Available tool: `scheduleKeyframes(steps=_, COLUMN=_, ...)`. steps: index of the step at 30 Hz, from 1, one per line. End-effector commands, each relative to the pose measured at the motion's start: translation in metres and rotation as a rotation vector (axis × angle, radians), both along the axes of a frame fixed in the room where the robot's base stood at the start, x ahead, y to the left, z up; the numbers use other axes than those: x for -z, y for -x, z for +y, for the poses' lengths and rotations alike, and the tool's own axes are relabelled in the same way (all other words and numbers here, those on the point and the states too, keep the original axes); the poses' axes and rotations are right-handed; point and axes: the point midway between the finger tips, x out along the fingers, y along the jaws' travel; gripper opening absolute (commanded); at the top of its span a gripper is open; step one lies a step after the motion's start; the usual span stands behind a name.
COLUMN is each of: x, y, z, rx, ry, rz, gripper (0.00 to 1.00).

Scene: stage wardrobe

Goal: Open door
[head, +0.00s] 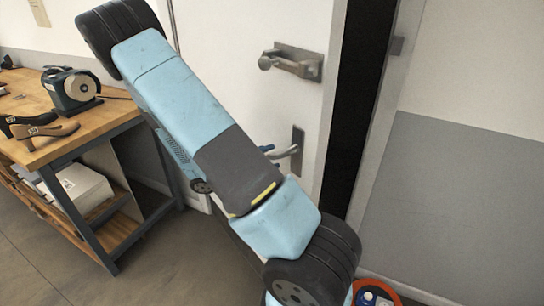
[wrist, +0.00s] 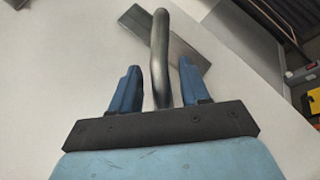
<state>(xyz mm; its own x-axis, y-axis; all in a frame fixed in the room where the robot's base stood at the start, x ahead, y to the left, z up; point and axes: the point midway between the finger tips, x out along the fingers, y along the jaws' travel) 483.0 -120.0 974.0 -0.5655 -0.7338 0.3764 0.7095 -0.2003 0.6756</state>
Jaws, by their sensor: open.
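The white door (head: 240,60) stands ajar, with a dark gap (head: 362,100) between its edge and the frame at right. A grey lever handle (head: 294,152) on a metal plate sits on the door's lower part, partly hidden by my arm. In the wrist view the handle (wrist: 161,50) runs between the two blue fingers of my gripper (wrist: 160,68). The fingers are open, one on each side of the handle, with space visible on both sides. In the head view only a bit of blue fingertip shows beside the handle.
A second metal fitting (head: 290,63) sits higher on the door. A wooden workbench (head: 105,112) with a grinder (head: 72,90) and shoes (head: 40,131) stands at left. An orange round object (head: 375,292) is on the floor by the right wall.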

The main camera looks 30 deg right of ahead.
Motion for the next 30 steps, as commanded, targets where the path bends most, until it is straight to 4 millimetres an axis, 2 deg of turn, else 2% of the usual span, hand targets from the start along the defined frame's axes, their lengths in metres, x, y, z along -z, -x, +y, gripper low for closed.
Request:
scheduleKeyframes(steps=5, x=0.006, y=-0.009, z=0.011, rx=-0.001, ry=0.001, rz=0.001, gripper=0.46)
scheduleKeyframes(steps=21, x=0.044, y=-0.066, z=0.084, rx=-0.004, ry=0.0, rz=0.001, gripper=0.46)
scheduleKeyframes(steps=30, x=0.053, y=-0.08, z=0.101, rx=-0.001, ry=0.001, rz=0.001, gripper=0.46)
